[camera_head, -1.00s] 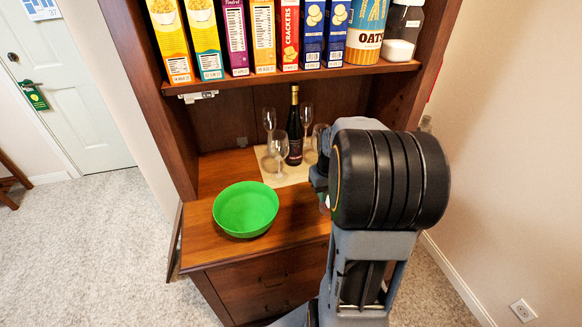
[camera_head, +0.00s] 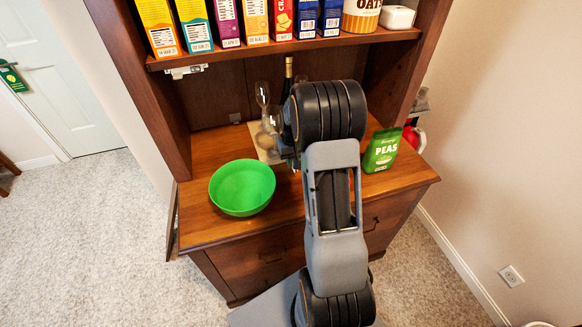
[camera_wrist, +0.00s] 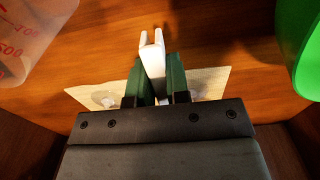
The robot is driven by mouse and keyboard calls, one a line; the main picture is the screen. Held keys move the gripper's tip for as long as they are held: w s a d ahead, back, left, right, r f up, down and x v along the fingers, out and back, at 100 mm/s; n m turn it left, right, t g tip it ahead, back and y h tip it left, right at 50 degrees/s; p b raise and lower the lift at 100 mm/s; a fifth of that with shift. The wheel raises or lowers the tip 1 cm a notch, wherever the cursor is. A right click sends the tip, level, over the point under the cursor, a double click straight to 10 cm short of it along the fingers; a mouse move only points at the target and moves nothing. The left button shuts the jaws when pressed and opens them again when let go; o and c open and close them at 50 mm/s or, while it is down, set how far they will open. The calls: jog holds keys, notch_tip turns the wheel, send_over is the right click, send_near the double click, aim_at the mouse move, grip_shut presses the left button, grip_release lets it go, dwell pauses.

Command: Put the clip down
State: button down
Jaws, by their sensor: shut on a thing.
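A white clip (camera_wrist: 152,56) is held between the dark green fingers of my gripper (camera_wrist: 155,85) in the wrist view. Its two prongs point away from the gripper, over bare wooden counter. In the head view my gripper (camera_head: 289,155) is mostly hidden behind my arm, above the counter (camera_head: 205,155) and to the right of the green bowl; the clip cannot be made out there.
The green bowl (camera_head: 242,188) stands at the counter's left front. A bottle (camera_head: 287,78) and glasses (camera_head: 262,96) stand on a pale mat (camera_wrist: 215,82) behind. A peas bag (camera_head: 381,150) is at right. A clear container with red markings (camera_wrist: 28,40) is close by.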

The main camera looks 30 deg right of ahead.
aim_at(291, 173)
jog(key=shift+w+a+f, duration=0.1)
jog(key=shift+w+f, duration=0.05)
jog(key=shift+f, duration=0.15)
jog(key=shift+w+f, duration=0.15)
jog(key=shift+f, duration=1.5)
jog(key=shift+f+b, duration=0.5)
jog(key=shift+f, duration=0.1)
